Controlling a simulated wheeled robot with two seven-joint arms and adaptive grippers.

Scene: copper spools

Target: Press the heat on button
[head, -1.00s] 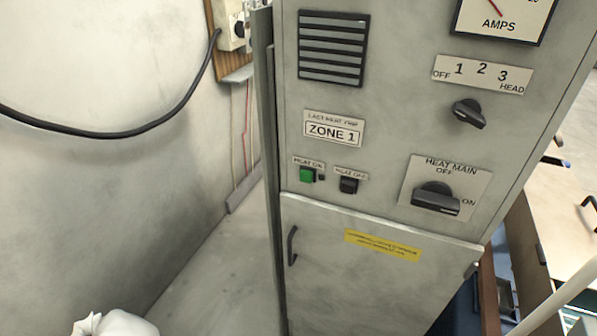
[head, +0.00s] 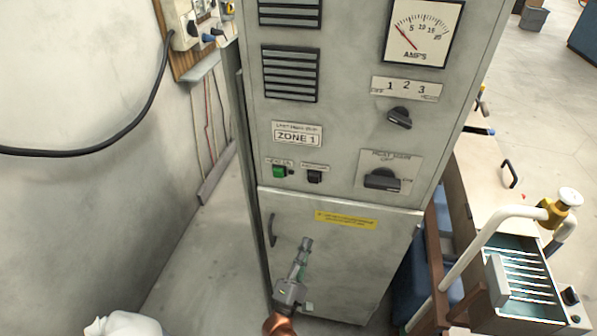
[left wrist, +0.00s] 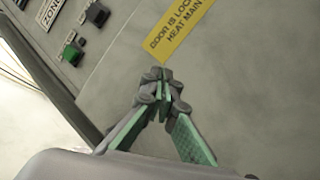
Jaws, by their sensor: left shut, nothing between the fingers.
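The green heat on button (head: 279,171) sits on the grey cabinet's front, under the ZONE 1 plate, with a small label above it. It also shows in the left wrist view (left wrist: 72,52) at the upper left. A black heat off button (head: 314,176) is just right of it. My left gripper (head: 306,243) is shut and empty, in front of the cabinet's lower door, below the buttons and apart from them. In the left wrist view its closed fingertips (left wrist: 163,78) show below the yellow label. My right gripper is not in view.
The heat main knob (head: 382,179) and a smaller selector knob (head: 399,117) are to the right on the panel. The door handle (head: 272,229) sticks out at the door's left. A yellow label (head: 346,220) is on the door. White pipework (head: 484,240) stands at the right.

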